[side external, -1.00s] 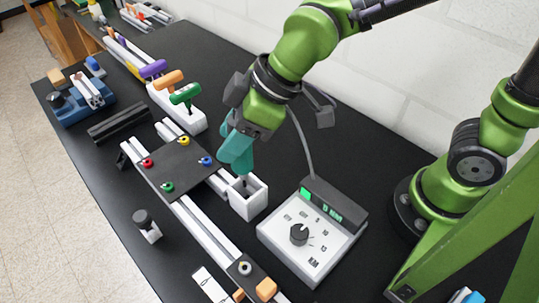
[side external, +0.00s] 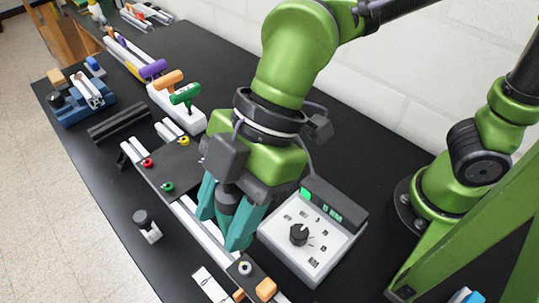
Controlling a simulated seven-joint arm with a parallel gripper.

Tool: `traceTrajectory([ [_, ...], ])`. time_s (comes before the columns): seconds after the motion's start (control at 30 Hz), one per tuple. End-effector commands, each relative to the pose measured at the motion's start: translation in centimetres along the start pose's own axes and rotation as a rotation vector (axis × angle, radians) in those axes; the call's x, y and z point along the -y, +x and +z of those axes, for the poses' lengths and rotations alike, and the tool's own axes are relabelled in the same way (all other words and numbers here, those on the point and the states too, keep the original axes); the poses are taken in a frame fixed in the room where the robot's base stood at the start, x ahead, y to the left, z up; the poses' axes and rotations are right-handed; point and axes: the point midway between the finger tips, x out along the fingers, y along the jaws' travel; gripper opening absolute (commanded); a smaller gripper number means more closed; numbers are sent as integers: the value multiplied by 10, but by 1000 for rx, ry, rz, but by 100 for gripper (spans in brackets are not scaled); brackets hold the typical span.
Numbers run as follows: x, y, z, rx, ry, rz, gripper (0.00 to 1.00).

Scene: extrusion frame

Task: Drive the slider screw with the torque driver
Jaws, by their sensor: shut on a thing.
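My gripper (side external: 221,229) is in the middle of the side view, pointing down, with its teal fingers on either side of a dark grey cylindrical body, the torque driver (side external: 227,203). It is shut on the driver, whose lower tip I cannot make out. The gripper is over the long pale rail (side external: 187,217). Below and to its right on the rail is a dark slider plate (side external: 236,272) with a pale round screw (side external: 245,268). The driver is apart from this screw in the picture. The white square holder is hidden behind the gripper.
A control box (side external: 312,235) with a dial and green display stands right of the gripper. A dark plate (side external: 165,165) with coloured knobs lies to the left, partly covered. An orange block (side external: 266,289) is beside the slider. A rack (side external: 180,108) of T-handles stands behind.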

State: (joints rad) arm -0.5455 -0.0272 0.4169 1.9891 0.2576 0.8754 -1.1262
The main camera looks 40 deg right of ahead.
Motion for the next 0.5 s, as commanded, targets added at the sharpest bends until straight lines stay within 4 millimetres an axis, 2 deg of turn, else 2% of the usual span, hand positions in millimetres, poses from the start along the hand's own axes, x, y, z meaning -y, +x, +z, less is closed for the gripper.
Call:
traceTrajectory([
  [0.17,0,7,4,0,1,-1,0],
  [0.5,0,35,23,1,1,-1,0],
])
